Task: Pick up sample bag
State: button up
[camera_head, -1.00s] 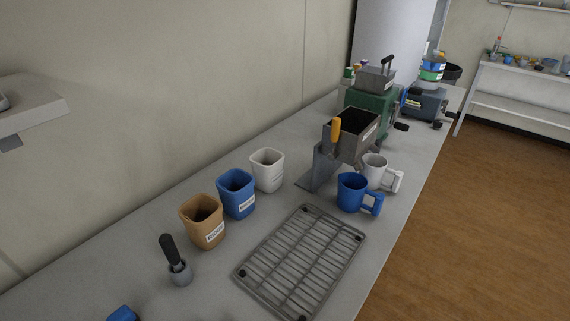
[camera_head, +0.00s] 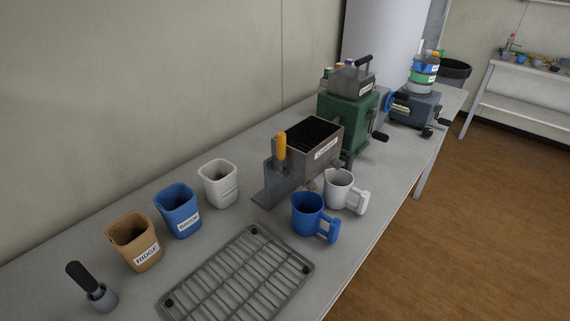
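No sample bag can be made out in the head view. My gripper does not show in this view.
A grey wire rack (camera_head: 240,277) lies at the front. A blue mug (camera_head: 309,214), a white mug (camera_head: 341,190), a grey hopper with a yellow handle (camera_head: 310,150), a green machine (camera_head: 347,117) and a stacked-sieve device (camera_head: 415,105) follow. Brown floor (camera_head: 470,220) is free at right.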

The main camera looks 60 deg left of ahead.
aim_at(218, 177)
jog(key=i, duration=2.25)
jog(key=u, duration=1.85)
jog(key=i, duration=0.15)
jog(key=u, duration=2.2)
jog(key=i, duration=0.75)
jog(key=u, duration=0.15)
